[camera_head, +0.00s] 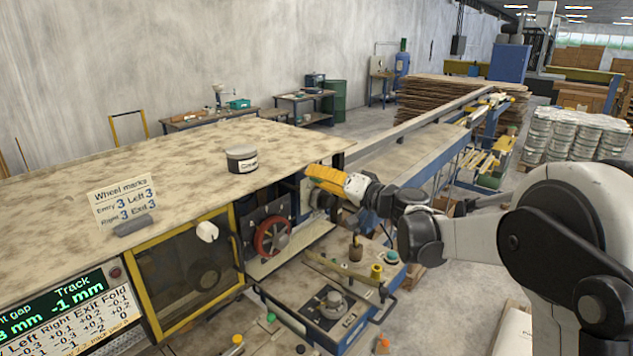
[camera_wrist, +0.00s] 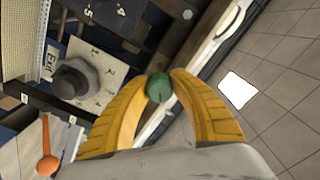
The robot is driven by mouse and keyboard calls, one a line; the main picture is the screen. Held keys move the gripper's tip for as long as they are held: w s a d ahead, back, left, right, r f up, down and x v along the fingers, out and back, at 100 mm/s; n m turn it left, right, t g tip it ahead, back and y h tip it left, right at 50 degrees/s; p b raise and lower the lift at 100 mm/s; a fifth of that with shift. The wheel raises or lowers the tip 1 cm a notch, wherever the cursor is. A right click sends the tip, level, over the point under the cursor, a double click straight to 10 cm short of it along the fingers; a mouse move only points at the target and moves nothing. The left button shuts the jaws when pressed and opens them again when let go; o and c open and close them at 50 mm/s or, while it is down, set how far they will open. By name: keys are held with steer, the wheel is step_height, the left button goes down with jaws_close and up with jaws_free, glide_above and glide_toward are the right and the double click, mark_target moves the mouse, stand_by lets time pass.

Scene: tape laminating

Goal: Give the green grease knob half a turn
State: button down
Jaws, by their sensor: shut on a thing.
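The green grease knob (camera_wrist: 159,90) shows in the wrist view as a small round green cap between my two yellow fingertips, with a finger touching each side. My gripper (camera_wrist: 159,80) is shut on it. In the head view my yellow gripper (camera_head: 315,178) is at the right end of the machine, just beyond the edge of its tabletop. The green knob between the fingers cannot be made out there.
A grey knob (camera_wrist: 75,80) on a numbered plate and an orange-ended lever (camera_wrist: 47,163) lie left of my gripper in the wrist view. A red handwheel (camera_head: 272,236) is below my gripper. A round tin (camera_head: 242,158) stands on the tabletop (camera_head: 180,160).

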steer(key=m+b, duration=0.1)
steer(key=m, duration=0.4)
steer(key=shift+m+b, duration=0.3)
steer(key=shift+b, duration=0.05)
steer(key=m+b, duration=0.1)
steer(key=m, duration=0.5)
steer(key=m+b, duration=0.1)
steer(key=m, duration=0.5)
steer(key=shift+m, duration=0.3)
steer(key=m, duration=0.5)
steer(key=shift+m+b, duration=0.3)
steer(key=shift+m, duration=0.1)
steer(key=c, duration=1.1)
jaws_free()
